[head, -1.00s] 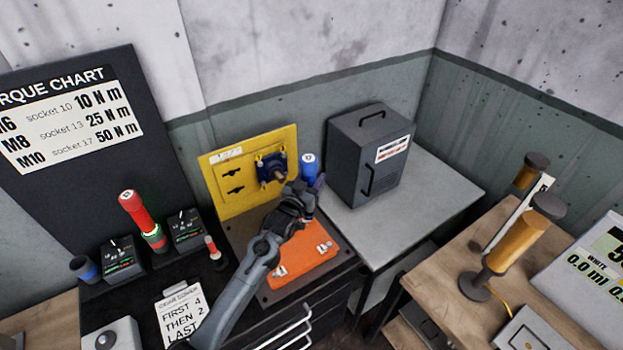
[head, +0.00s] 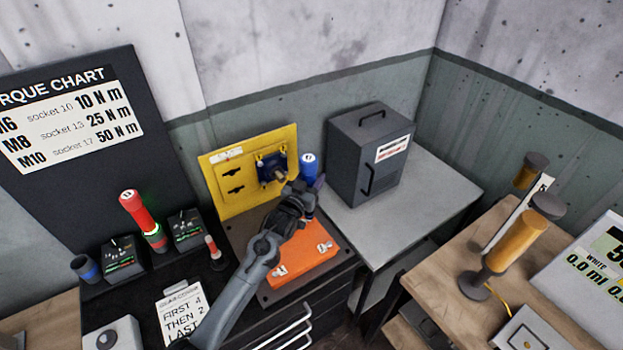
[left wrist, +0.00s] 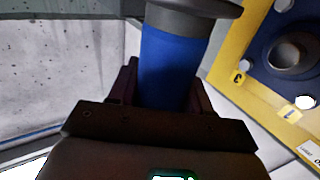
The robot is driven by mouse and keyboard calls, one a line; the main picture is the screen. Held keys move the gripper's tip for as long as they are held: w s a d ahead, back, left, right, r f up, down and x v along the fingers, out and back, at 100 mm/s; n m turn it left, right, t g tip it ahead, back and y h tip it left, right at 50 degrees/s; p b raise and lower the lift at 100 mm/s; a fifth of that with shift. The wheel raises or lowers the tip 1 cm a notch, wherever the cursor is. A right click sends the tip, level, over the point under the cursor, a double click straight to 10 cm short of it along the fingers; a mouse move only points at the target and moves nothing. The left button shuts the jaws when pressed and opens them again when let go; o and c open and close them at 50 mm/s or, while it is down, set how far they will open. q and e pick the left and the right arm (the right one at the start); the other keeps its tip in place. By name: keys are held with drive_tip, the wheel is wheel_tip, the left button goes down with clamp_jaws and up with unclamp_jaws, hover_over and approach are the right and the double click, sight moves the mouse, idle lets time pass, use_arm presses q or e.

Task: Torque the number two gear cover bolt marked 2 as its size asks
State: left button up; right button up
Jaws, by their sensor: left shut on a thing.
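The blue tool (head: 309,172) with a numbered white cap stands upright in my left gripper (head: 305,192), which is shut on it. In the left wrist view the blue tool (left wrist: 172,65) sits between the fingers, with a wider grey collar at the picture's top. The blue gear cover (head: 270,169) is on a yellow plate (head: 230,183), left of the tool. In the left wrist view the gear cover (left wrist: 262,50) has pale bolts and small yellow tags; one seems to read 3. I cannot pick out a tag reading 2. The tool looks apart from the bolts.
An orange block (head: 300,262) lies below the gripper. A red tool (head: 138,214) stands by two black setting boxes (head: 187,228). The torque chart (head: 75,115) lists M6 10, M8 25, M10 50 N m. A dark cabinet (head: 362,165) stands right on a grey table (head: 435,190).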

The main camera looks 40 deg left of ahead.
sight(312, 171)
use_arm(q)
drive_tip(key=shift+f+b, duration=0.3)
drive_tip(key=shift+f, duration=0.05)
idle(0.5)
drive_tip(key=shift+f+b, duration=0.3)
drive_tip(key=shift+f, duration=0.4)
idle(0.9)
drive_tip(key=shift+f, duration=0.1)
idle(0.8)
drive_tip(key=shift+p, duration=0.3)
drive_tip(key=shift+r+p, duration=0.3)
drive_tip(key=shift+r, duration=0.25)
drive_tip(key=shift+r+p, duration=1.95)
drive_tip(key=shift+r, duration=0.25)
